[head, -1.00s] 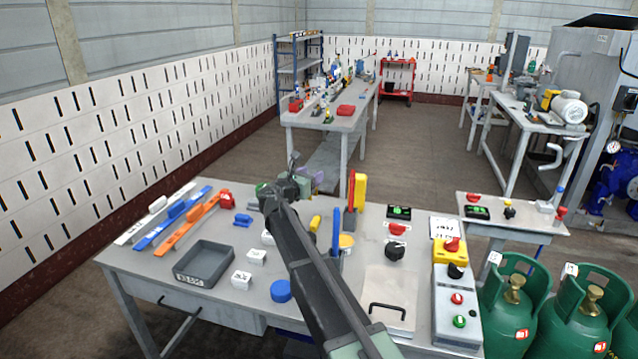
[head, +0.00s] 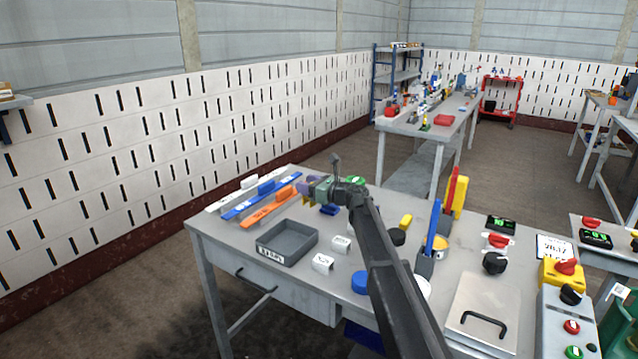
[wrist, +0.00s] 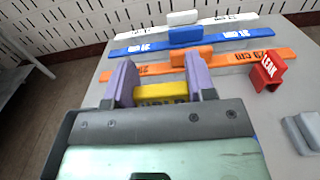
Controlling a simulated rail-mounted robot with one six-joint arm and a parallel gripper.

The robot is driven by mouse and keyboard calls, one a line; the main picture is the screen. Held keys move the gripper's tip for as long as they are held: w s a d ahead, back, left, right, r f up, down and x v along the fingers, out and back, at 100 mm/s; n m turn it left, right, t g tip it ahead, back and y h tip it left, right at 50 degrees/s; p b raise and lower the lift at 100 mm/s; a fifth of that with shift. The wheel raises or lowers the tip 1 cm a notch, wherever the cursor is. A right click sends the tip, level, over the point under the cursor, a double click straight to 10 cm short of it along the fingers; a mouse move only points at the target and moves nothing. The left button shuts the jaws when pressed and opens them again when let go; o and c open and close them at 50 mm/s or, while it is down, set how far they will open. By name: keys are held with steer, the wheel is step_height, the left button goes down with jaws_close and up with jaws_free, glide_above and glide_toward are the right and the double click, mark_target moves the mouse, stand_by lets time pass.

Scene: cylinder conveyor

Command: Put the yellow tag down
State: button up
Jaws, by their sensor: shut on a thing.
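My gripper (wrist: 161,80) is shut on the yellow tag (wrist: 162,91), a small bar with dark lettering between its two purple fingers. In the head view, my gripper (head: 305,188) is over the back left of the grey workbench (head: 225,236), near the right end of the orange bar (head: 270,208). Only a sliver of yellow shows there. In the wrist view, the orange bar (wrist: 228,62) lies just beyond the fingers, and a red LEAK tag (wrist: 267,71) stands to their right. I cannot tell whether the yellow tag touches the bench.
A blue bar (head: 242,208) and a white bar (head: 225,204) lie behind the orange one. A grey tray (head: 314,237) and white labelled blocks (head: 322,264) are nearer the front. Bare bench shows left of the tray.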

steer(key=shift+f+b, duration=3.4)
steer(key=shift+f+b, duration=0.6)
steer(key=o, duration=1)
